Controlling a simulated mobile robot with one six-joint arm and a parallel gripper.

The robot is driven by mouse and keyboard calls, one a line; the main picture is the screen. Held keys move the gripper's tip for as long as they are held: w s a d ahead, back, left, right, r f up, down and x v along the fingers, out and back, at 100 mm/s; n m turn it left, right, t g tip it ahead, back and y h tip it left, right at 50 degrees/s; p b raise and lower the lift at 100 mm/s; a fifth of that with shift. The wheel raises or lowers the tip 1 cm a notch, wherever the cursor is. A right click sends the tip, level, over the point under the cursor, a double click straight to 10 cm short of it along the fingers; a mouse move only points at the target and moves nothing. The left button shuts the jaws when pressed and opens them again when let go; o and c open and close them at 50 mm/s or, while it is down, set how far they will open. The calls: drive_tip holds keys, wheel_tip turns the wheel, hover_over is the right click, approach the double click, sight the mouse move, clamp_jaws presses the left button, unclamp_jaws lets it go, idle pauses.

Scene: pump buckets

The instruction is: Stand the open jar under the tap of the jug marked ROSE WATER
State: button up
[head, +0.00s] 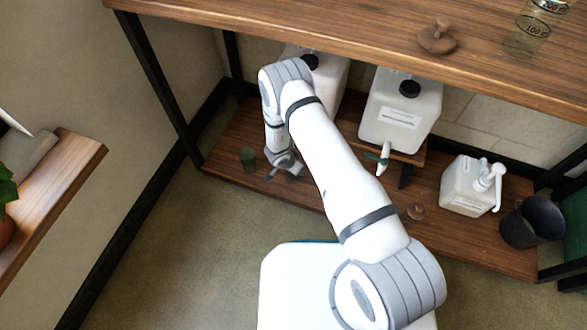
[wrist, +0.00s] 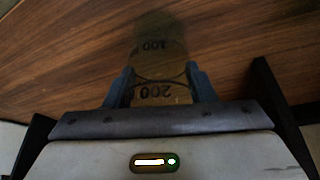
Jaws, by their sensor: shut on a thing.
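In the wrist view, my gripper (wrist: 160,92) is shut on a clear jar (wrist: 158,70) with dark 100 and 200 marks, with wooden board behind it. In the head view my gripper (head: 284,172) is low over the left part of the lower shelf; the jar is hard to make out there. A white jug (head: 400,118) with a black cap, a label and a tap (head: 384,157) stands on a raised stand right of my gripper. Another white jug (head: 328,82) stands behind my arm, its front and any tap hidden. Neither jug's label is readable.
A small dark green cylinder (head: 248,158) stands left of my gripper. The upper board (head: 330,22) overhangs, carrying another marked glass (head: 528,40).

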drive_tip(key=shift+r, duration=0.1)
drive_tip(key=shift+f, duration=0.2)
drive_tip(key=o, duration=1.2)
drive_tip(key=shift+r, duration=0.1)
drive_tip(key=shift+c, duration=0.2)
